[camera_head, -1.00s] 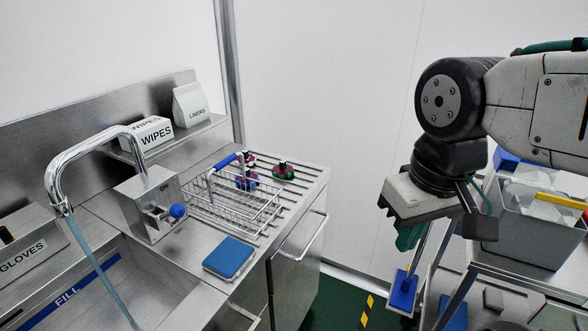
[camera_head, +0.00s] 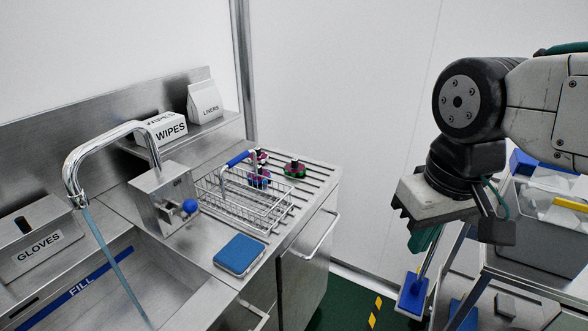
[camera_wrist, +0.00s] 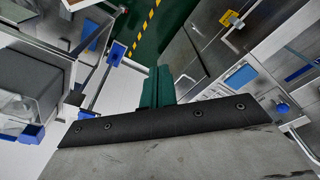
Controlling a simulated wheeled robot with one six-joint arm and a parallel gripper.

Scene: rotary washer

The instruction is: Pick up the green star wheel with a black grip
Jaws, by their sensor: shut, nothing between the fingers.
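A small wheel with green at its base, some purple and a black grip on top (camera_head: 294,170) stands on the ribbed drainboard (camera_head: 318,178), right of the wire basket. Two more small wheels are close by: one with blue and purple (camera_head: 259,180), seen partly behind the basket, and one with purple and red (camera_head: 262,156) further back. Their exact shapes are too small to tell. My gripper (camera_head: 424,240) hangs over the floor, well right of the drainboard, with green fingers pointing down. It is shut and empty. Its fingers (camera_wrist: 158,88) also show in the wrist view.
The wire basket (camera_head: 255,212) with a blue handle, a blue sponge (camera_head: 240,254) and a tap with running water (camera_head: 112,258) are at the sink. A cart with a grey bin (camera_head: 535,225) stands right of my gripper. Green floor lies between the counter and cart.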

